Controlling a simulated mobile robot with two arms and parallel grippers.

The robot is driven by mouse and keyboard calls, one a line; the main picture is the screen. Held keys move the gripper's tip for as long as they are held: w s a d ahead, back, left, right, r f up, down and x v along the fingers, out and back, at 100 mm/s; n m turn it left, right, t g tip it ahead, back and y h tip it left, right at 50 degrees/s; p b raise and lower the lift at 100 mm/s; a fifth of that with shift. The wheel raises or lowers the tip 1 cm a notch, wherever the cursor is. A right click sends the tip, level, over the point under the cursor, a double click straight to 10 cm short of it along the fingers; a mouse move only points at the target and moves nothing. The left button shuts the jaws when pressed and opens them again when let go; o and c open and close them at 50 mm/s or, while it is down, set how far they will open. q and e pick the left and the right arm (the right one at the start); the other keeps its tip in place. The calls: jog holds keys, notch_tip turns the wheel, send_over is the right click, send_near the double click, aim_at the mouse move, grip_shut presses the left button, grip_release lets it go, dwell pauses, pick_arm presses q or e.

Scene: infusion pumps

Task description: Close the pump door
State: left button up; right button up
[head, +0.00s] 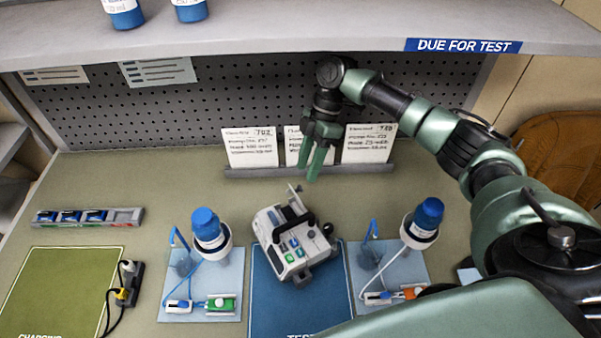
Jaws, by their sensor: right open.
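The infusion pump (287,252) is a white and grey box with coloured buttons and a dark handle. It stands turned at an angle at the back of the blue test mat (280,310). A thin pale flap (295,194) sticks up at its back edge; it looks like the pump door standing open, but its hinge is hard to make out. My right gripper (315,156) is open and empty, pointing down behind and above the pump, in front of the cards. It appears apart from the pump. My left gripper is not in view.
Light blue trays (233,305) (403,262) with blue-capped bottles and tubing flank the pump. A card rack (240,171) stands behind, under an overhanging shelf (300,35). A green charging mat (50,290) and a power strip (130,285) are at left.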

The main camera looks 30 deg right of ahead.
jog(key=p+x, duration=0.1)
jog(key=x, duration=0.3)
jog(key=shift+w+a+f, duration=0.1)
jog(key=shift+a+f, duration=0.05)
jog(key=shift+f, duration=0.25)
jog(key=shift+c, duration=0.5)
grip_shut()
pick_arm(q)
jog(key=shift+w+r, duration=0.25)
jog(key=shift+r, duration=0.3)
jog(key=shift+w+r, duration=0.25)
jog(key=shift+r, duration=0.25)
jog(key=shift+p, duration=0.3)
pick_arm(e)
jog(key=shift+r, duration=0.1)
